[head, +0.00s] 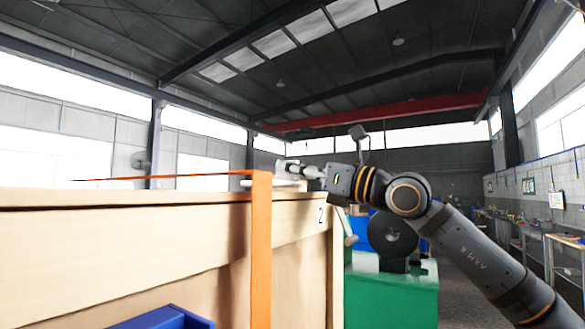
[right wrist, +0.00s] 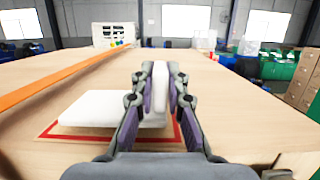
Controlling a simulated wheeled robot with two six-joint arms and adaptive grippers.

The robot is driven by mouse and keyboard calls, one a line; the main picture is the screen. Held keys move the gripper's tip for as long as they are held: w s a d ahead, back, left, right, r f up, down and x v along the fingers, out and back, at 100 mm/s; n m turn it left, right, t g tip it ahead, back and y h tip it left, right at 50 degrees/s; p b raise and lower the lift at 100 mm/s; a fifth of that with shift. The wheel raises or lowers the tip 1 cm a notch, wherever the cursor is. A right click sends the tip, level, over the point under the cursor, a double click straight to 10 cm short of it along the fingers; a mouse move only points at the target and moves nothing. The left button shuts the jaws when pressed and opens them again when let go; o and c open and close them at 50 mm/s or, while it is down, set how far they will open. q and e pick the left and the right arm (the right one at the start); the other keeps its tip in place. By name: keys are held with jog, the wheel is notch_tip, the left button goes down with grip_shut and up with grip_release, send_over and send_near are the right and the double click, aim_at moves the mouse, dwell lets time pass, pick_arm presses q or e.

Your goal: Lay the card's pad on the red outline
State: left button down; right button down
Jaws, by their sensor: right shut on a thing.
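The card is white, with a flat pad (right wrist: 98,108) and an upright part (right wrist: 158,92), both in the right wrist view. My right gripper (right wrist: 160,88) is shut on the upright part, one finger on each side. The red outline (right wrist: 85,137) is on the wooden top, and its near edge shows in front of the pad. The pad appears over the outlined area; I cannot tell whether it touches the wood. My fingers hide part of the card and outline. In the head view my right gripper (head: 298,170) is just above the wooden top. My left gripper is not in view.
An orange strip (right wrist: 62,77) runs along the wooden top (right wrist: 235,125), left of the pad. A white box with coloured spots (right wrist: 113,36) stands at the far end. The top right of the gripper is clear. Blue and green bins (right wrist: 278,71) stand beyond the right edge.

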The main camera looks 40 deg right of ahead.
jog(key=shift+s+a, duration=0.1)
jog(key=shift+s, duration=0.65)
jog(key=shift+w+f, duration=0.1)
jog(key=shift+w, duration=0.25)
jog(key=shift+w+f, duration=0.1)
jog(key=shift+w, duration=0.05)
jog(key=shift+s, duration=0.2)
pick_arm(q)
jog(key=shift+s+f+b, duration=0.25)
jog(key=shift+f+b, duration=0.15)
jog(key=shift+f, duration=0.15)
pick_arm(e)
jog(key=shift+s+f, duration=0.1)
jog(key=shift+f, duration=0.1)
jog(key=c, duration=1.3)
grip_release()
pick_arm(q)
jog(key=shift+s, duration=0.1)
